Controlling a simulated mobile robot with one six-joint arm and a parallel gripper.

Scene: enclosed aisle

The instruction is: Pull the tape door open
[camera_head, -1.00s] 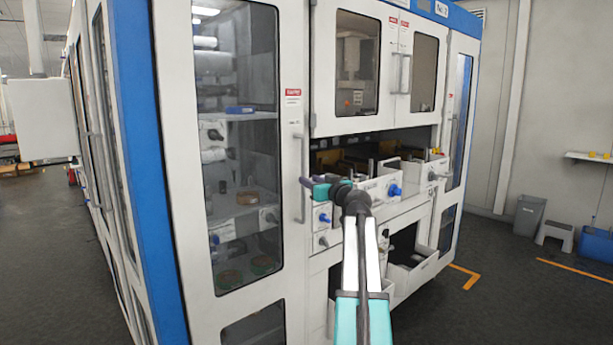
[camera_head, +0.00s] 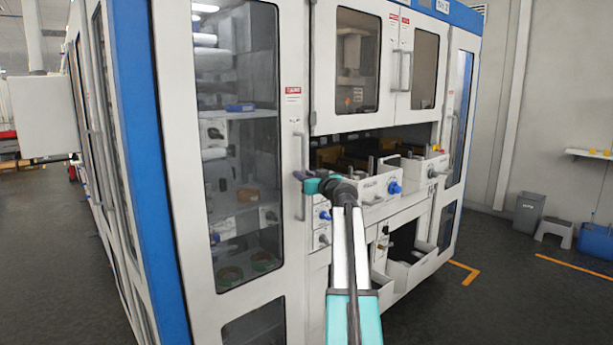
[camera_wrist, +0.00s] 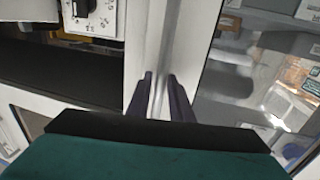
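The tape door (camera_head: 240,150) is a tall white-framed glass door at the left end of the cabinet front. It looks shut, with rolls of tape (camera_head: 262,262) on shelves behind the glass. Its vertical bar handle (camera_head: 299,150) is on the door's right edge. My gripper (camera_head: 298,176) is at the lower part of this handle. In the wrist view, the two dark fingers of my gripper (camera_wrist: 160,92) stand apart, one on each side of the pale handle bar (camera_wrist: 160,60). I cannot tell whether either finger touches the bar.
Right of the door are an open bay with white drawer units (camera_head: 380,188) and upper cabinet doors (camera_head: 418,70). A grey bin (camera_head: 528,212) and a step stool (camera_head: 553,232) stand far right. The floor at left (camera_head: 40,240) is clear.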

